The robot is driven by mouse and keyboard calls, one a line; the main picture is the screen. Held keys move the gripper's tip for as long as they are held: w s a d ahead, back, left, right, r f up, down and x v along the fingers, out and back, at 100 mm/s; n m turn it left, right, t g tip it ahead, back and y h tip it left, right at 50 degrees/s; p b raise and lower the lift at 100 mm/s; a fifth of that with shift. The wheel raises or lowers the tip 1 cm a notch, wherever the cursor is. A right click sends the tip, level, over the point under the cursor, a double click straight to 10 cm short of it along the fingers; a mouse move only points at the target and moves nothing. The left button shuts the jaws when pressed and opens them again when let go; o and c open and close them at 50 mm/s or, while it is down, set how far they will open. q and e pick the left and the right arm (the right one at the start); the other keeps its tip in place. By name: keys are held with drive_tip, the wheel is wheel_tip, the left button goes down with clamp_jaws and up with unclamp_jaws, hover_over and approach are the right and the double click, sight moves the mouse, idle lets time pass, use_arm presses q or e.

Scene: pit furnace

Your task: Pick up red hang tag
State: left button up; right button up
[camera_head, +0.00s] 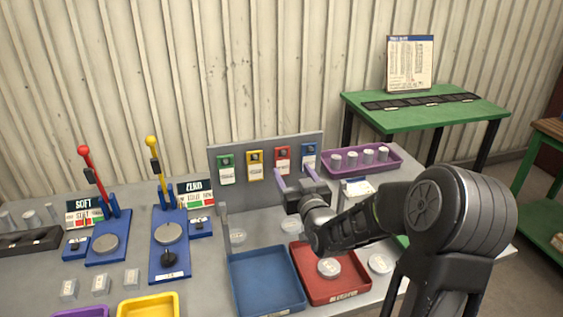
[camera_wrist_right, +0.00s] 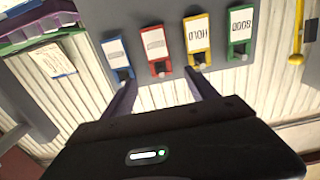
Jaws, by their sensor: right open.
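The red hang tag (camera_head: 282,154) hangs on the grey upright panel, between the yellow tag (camera_head: 255,158) and the blue tag (camera_head: 309,151). It also shows in the right wrist view (camera_wrist_right: 154,45), with a white label on its face. My right gripper (camera_head: 294,170) is open and empty in front of the panel. In the right wrist view its two fingers (camera_wrist_right: 160,78) point toward the red tag, one on each side of it, and do not appear to touch it. My left gripper is out of view.
A green tag (camera_head: 226,163) hangs at the panel's left. Below stand a blue tray (camera_head: 262,262) and a red tray (camera_head: 318,296). A purple tray (camera_head: 390,165) with several metal cylinders is at the right. Two lever stations stand at the left.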

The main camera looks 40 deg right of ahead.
sight(285, 158)
drive_tip(key=x, duration=0.2)
drive_tip(key=shift+w+d+p, duration=0.15)
drive_tip(key=shift+w+p, duration=0.15)
drive_tip(key=p+x, duration=0.2)
drive_tip(key=x, duration=0.3)
drive_tip(key=shift+w+p, duration=0.15)
drive_tip(key=shift+p, duration=0.15)
idle(0.4)
drive_tip(key=c, duration=1.4)
drive_tip(key=shift+r, duration=0.2)
